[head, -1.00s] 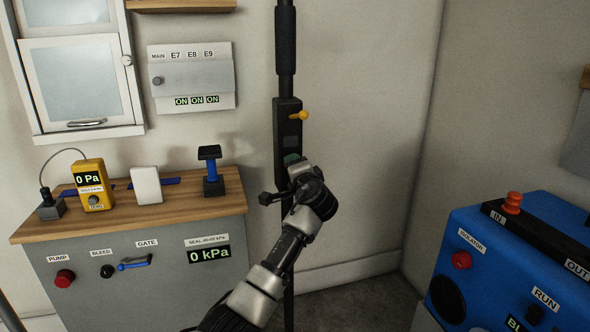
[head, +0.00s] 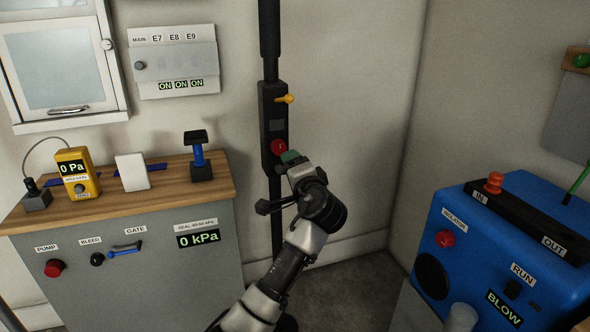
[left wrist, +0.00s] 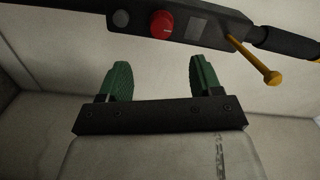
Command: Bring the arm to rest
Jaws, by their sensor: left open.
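My left gripper (head: 291,158) is in the middle of the head view, just below and to the right of a red knob (head: 278,147) on a black control box (head: 273,112) on a vertical pole. In the left wrist view its two green fingers (left wrist: 161,75) stand wide apart with nothing between them. The red knob also shows there (left wrist: 162,24), beyond the fingers and apart from them. A yellow lever (head: 285,99) sticks out of the box. My right gripper is not in view.
At left a grey cabinet (head: 120,268) with a wooden top holds a yellow meter (head: 78,173), a white block (head: 132,172) and a blue-and-black stand (head: 199,156). At right is a blue machine (head: 470,255). Bare wall and floor lie between the pole and the machine.

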